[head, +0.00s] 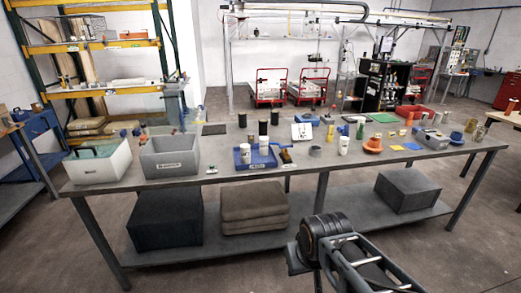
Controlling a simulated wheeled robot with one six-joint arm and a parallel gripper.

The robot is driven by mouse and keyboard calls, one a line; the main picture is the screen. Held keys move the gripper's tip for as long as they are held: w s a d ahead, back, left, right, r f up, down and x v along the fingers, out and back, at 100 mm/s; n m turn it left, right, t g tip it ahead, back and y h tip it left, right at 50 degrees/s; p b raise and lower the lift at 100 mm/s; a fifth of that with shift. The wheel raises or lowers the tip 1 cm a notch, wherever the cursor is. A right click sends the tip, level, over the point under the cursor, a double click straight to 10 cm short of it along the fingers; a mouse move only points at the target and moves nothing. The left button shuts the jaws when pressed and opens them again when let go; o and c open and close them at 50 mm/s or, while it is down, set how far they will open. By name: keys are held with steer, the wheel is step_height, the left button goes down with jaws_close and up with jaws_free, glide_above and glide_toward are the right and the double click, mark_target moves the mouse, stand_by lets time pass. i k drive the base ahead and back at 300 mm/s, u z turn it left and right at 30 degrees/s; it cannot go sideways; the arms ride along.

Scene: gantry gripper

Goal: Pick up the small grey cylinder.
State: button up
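A small grey cylinder (314,150) stands on the long grey table (215,178), near the front edge and right of the middle. It stands apart, right of the blue tray and left of a white cup (344,145). Part of my arm, a dark ringed joint and grey links, shows at the lower right in front of the table. The fingers of my gripper cannot be made out. Nothing of my arm touches the cylinder.
Orange cones (373,148) and several small items crowd the right. Boxes (240,213) (430,193) fill parts of the lower shelf. Floor before the table is clear.

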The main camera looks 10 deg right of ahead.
mark_target(263, 140)
steer(key=i, duration=1.3)
steer(key=u, duration=0.75)
steer(key=i, duration=0.8)
steer(key=u, duration=0.45)
